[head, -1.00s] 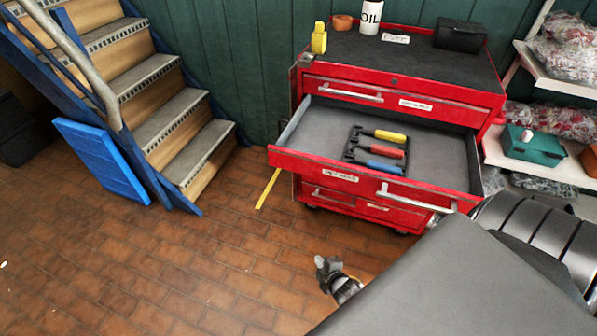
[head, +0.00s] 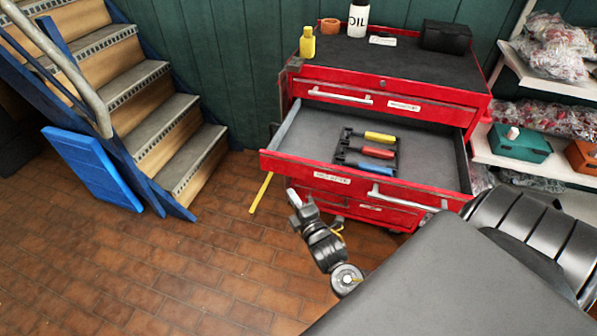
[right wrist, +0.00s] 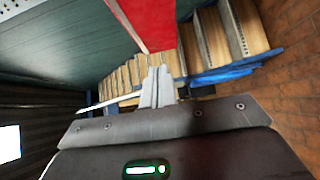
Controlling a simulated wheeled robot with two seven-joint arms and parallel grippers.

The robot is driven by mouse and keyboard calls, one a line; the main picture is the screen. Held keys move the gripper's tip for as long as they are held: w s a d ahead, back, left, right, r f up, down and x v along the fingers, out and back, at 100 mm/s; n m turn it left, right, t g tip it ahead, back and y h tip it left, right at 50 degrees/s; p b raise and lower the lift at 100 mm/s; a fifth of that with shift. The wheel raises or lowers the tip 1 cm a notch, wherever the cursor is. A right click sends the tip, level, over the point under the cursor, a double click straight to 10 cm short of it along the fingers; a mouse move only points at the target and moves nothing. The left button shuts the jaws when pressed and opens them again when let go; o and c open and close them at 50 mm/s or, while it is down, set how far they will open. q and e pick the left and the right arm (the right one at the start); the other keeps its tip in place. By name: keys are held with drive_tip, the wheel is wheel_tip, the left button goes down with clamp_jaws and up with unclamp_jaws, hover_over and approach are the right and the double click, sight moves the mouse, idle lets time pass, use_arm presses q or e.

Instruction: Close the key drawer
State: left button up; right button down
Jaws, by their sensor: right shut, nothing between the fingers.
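The open drawer (head: 285,163) of the red tool cabinet is pulled well out. It holds a black rack with yellow, red and blue handled tools (head: 372,151). Its front has a white label, too small to read surely, and a silver bar handle (head: 410,199). My right gripper (head: 293,197) is shut and empty, just in front of and below the drawer front's left part; I cannot tell whether it touches. In the right wrist view its fingers (right wrist: 157,86) are together, with a red surface (right wrist: 150,22) beyond them. My left gripper is not in view.
The drawer above (head: 400,101) is shut. An oil bottle (head: 358,19), a yellow bottle (head: 307,42) and a black box (head: 455,36) stand on the cabinet top. Stairs (head: 165,125) and a blue panel (head: 92,168) are at left. Shelves (head: 550,165) stand at right. The brick floor at left is clear.

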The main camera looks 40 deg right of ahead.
sight(285, 168)
drive_tip(key=w+d, duration=0.1)
drive_tip(key=w, duration=0.1)
drive_tip(key=w+d, duration=0.1)
drive_tip(key=w, duration=0.1)
drive_tip(key=w+d, duration=0.2)
drive_tip(key=w, duration=0.1)
drive_tip(key=shift+p, duration=0.35)
drive_tip(key=shift+d, duration=0.1)
drive_tip(key=shift+w, duration=0.1)
